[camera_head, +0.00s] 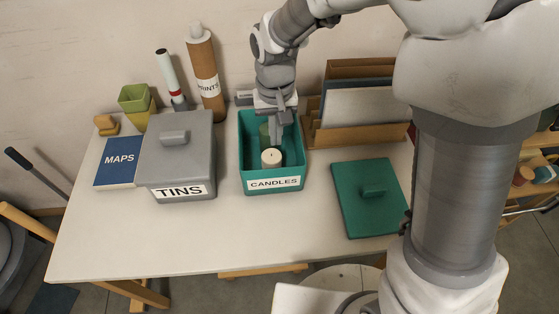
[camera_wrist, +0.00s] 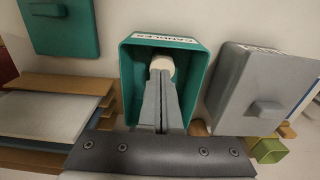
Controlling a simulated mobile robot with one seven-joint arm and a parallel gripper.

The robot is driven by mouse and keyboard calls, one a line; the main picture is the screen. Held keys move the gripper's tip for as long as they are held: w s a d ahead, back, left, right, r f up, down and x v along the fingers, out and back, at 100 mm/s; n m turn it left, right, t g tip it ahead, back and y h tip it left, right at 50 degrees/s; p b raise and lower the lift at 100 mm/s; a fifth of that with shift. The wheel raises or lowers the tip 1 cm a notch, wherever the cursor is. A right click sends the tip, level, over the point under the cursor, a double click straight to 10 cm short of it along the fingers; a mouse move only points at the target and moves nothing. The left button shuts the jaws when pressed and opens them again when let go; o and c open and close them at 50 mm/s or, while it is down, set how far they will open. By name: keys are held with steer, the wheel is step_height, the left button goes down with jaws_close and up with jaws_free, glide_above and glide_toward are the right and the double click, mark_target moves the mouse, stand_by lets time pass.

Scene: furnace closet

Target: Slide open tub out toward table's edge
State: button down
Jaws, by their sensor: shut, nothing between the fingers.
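The open teal tub labelled CANDLES (camera_head: 274,184) stands on the table (camera_head: 215,244), toward its back middle, with its label facing the front edge. A cream candle (camera_head: 271,157) stands inside, near the tub's front wall. Something darker green shows behind it, partly hidden. My gripper (camera_head: 277,141) points down into the tub with its fingers shut and empty, behind the candle. In the wrist view the tub (camera_wrist: 128,78) surrounds the fingers (camera_wrist: 163,88), and the cream candle (camera_wrist: 162,65) shows just beyond their tips. I cannot tell whether they touch it.
The grey TINS box (camera_head: 178,160) stands close left of the tub, beside a MAPS book (camera_head: 118,159). A teal lid (camera_head: 371,197) lies at the right. A wooden file rack (camera_head: 355,135) is close right behind. The table in front of the tub is clear.

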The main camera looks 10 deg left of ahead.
mark_target(277, 179)
step_height(277, 179, down, 18)
steer(key=shift+b, duration=0.6)
